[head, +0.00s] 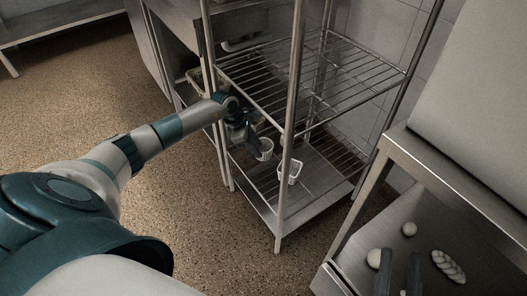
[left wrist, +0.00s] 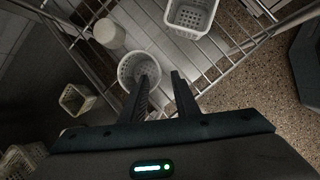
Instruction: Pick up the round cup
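The round cup is a white perforated round basket (left wrist: 130,68), upright on the rack's lower wire shelf in the left wrist view. A round white basket, probably the same one, shows in the head view (head: 265,150) beside my left gripper (head: 247,143). In the left wrist view my left gripper (left wrist: 161,75) is open and empty. One fingertip overlaps the cup's opening and the other lies just right of its rim. I cannot tell the height gap. My right gripper (head: 399,256) shows as two dark fingers, apart, at the bottom right of the head view.
A square white basket (left wrist: 190,16) and another white round container (left wrist: 109,33) stand close to the cup. More baskets (left wrist: 77,99) lie at left. White balls (head: 409,229) and a braided loaf (head: 448,266) lie near my right gripper.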

